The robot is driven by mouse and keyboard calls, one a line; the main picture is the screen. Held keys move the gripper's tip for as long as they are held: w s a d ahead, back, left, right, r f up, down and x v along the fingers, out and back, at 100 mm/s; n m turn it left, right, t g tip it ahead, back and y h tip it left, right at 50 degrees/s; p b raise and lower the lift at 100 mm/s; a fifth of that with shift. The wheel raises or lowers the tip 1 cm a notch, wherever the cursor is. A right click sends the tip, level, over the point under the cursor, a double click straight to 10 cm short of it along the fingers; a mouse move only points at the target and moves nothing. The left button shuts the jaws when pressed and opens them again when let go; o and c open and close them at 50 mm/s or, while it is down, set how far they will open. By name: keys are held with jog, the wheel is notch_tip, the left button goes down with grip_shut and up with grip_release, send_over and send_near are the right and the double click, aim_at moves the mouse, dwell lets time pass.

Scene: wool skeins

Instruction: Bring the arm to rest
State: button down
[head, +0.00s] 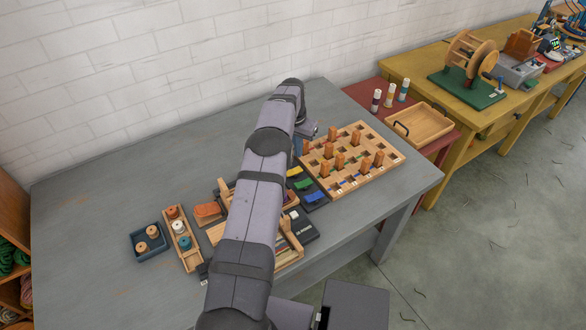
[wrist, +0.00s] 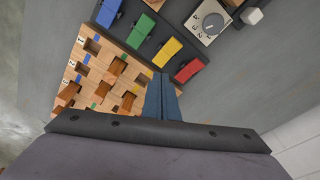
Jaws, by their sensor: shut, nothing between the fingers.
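My arm reaches across the grey table (head: 95,205) from the front, slightly raised and bent at the far end. My gripper (wrist: 162,80) shows in the wrist view as two blue fingers pressed together with nothing between them. In the head view it is mostly hidden behind my arm, near the left edge of the pegboard. The fingers point down beside the wooden pegboard (wrist: 88,62) and a dark strip of coloured keys. The red key (wrist: 190,70) and yellow key (wrist: 171,47) lie closest to the fingertips. I cannot tell the exact height above the table.
The pegboard (head: 390,163) holds several upright wooden blocks. Left of my arm stand a wooden tray (head: 189,262) and a dark blue tray (head: 136,252) with spools. A wooden tray (head: 440,122) and small bottles (head: 389,95) stand beyond, right. The table's left side is clear.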

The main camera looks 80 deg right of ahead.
jog(key=shift+r, duration=0.15)
dwell(0.3)
jog(key=w+a+r+n, duration=0.4)
jog(key=w+a, duration=0.5)
jog(key=w, duration=0.4)
jog(key=w+a+r+n, duration=0.3)
jog(key=w+a, duration=0.5)
jog(key=w, duration=0.4)
jog(key=w+a+r+n+y, duration=0.1)
jog(key=w+a+n, duration=0.1)
jog(key=a, duration=0.3)
jog(key=w+a+r+n, duration=0.1)
jog(key=w+a, duration=0.2)
jog(key=a, duration=0.3)
jog(key=s+a+r+n, duration=0.15)
jog(key=a+n, duration=0.45)
jog(key=a, duration=1.5)
jog(key=s+a+f+n, duration=0.1)
jog(key=s+a+n, duration=0.4)
jog(key=s+a, duration=0.6)
jog(key=shift+a+f+y, duration=0.3)
jog(key=shift+a+y, duration=0.1)
jog(key=shift+a, duration=0.75)
jog(key=shift+f, duration=0.1)
